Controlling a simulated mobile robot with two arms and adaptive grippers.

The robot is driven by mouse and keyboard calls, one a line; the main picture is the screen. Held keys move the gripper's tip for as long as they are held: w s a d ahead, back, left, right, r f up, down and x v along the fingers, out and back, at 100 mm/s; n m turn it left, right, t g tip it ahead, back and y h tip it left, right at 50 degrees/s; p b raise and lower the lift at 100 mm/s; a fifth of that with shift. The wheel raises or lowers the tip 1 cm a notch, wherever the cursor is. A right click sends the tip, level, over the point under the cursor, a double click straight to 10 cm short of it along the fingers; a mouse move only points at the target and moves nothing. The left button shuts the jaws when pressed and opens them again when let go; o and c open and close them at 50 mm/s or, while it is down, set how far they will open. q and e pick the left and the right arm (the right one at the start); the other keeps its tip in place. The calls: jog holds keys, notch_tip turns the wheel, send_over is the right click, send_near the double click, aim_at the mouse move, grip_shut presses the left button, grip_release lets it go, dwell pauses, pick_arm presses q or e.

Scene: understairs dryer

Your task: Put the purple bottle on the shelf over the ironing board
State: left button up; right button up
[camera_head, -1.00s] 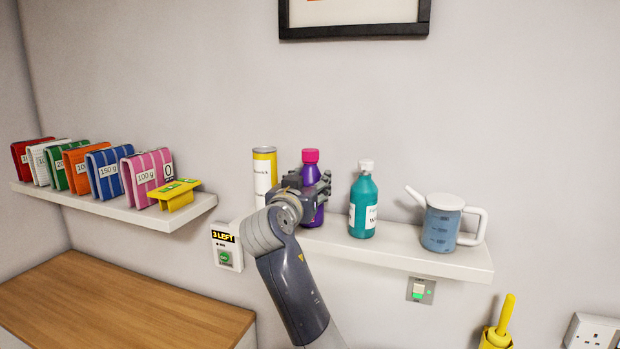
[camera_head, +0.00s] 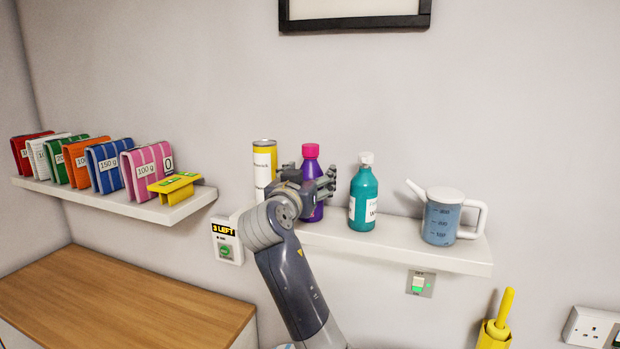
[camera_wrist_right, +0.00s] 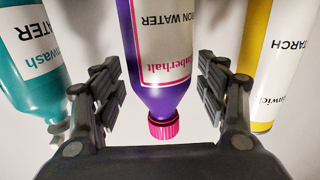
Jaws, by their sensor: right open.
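The purple bottle (camera_head: 313,178) with a pink cap stands upright on a white wall shelf (camera_head: 450,257), between a yellow-and-white can and a teal bottle. My right gripper (camera_head: 322,184) is at the bottle, partly covering it in the head view. In the right wrist view the purple bottle (camera_wrist_right: 163,60) lies between the two open fingers of the right gripper (camera_wrist_right: 160,95), with a gap on each side. Its label reads "iron water" in part. My left gripper is out of view. No ironing board can be made out.
The can (camera_head: 264,165) and teal bottle (camera_head: 362,196) stand close on either side. A jug (camera_head: 441,217) stands further right. A left shelf (camera_head: 120,205) holds several coloured packs and a yellow stand (camera_head: 175,187). A wooden top (camera_head: 120,305) lies below.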

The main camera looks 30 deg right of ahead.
jog(key=b+v, duration=0.4)
jog(key=v, duration=0.7)
jog(key=shift+s+a, duration=0.2)
jog(key=shift+s, duration=0.05)
